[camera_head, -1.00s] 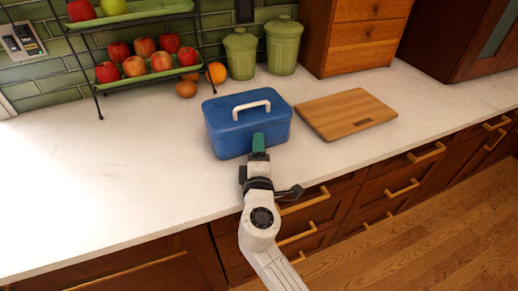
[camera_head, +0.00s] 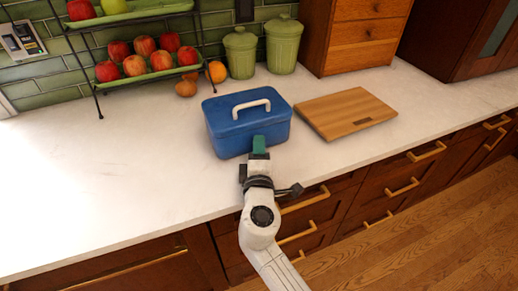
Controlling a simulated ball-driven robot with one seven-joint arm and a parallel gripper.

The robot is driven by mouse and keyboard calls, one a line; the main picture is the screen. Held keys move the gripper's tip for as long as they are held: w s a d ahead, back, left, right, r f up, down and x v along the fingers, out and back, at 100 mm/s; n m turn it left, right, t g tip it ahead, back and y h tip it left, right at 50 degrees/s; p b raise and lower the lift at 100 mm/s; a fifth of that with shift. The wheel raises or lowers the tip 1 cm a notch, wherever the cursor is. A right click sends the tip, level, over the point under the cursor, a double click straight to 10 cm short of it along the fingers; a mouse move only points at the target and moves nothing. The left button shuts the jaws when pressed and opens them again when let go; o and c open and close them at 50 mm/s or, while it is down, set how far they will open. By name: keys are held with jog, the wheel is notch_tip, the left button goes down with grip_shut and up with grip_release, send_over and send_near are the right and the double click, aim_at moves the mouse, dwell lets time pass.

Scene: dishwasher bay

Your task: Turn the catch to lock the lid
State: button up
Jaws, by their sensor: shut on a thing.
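A blue box (camera_head: 232,138) stands upright on the white counter, with its blue lid (camera_head: 226,108) on top and a white handle (camera_head: 252,108) on the lid. My gripper (camera_head: 258,152) is at the front face of the box, right of its middle. A green piece, seemingly the catch (camera_head: 259,143), shows on the front of the box just at the gripper's tip. The jaws are shut on it, though the fingers largely hide the contact. How far the catch is turned is too small to tell.
A wooden cutting board (camera_head: 346,112) lies right of the box. Behind are two green canisters (camera_head: 240,55), an orange (camera_head: 216,71) and a fruit rack (camera_head: 150,75) with apples. The counter (camera_head: 110,185) is clear to the left. Drawers with brass handles (camera_head: 402,187) are below.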

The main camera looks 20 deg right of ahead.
jog(key=m+g+p, duration=0.1)
jog(key=m, duration=0.2)
jog(key=shift+r+y, duration=0.2)
jog(key=shift+y, duration=0.2)
jog(key=m+y+p, duration=0.1)
jog(key=m, duration=0.1)
jog(key=m+g+y+p, duration=0.1)
jog(key=m, duration=0.1)
jog(key=shift+d+r, duration=0.15)
jog(key=shift+r, duration=0.05)
jog(key=m+y+p, duration=0.1)
jog(key=m, duration=0.1)
jog(key=m+g+y+p, duration=0.1)
jog(key=m, duration=0.1)
jog(key=shift+d+r+y+p, duration=0.1)
jog(key=shift+d+y+p, duration=0.1)
jog(key=shift+y+p, duration=0.15)
jog(key=shift+d+m+y+p, duration=0.1)
jog(key=shift+m+y+p, duration=0.7)
jog(key=shift+m, duration=0.4)
jog(key=shift+f, duration=0.2)
jog(key=o, duration=1.1)
jog(key=shift+r, duration=0.1)
jog(key=shift+c, duration=0.2)
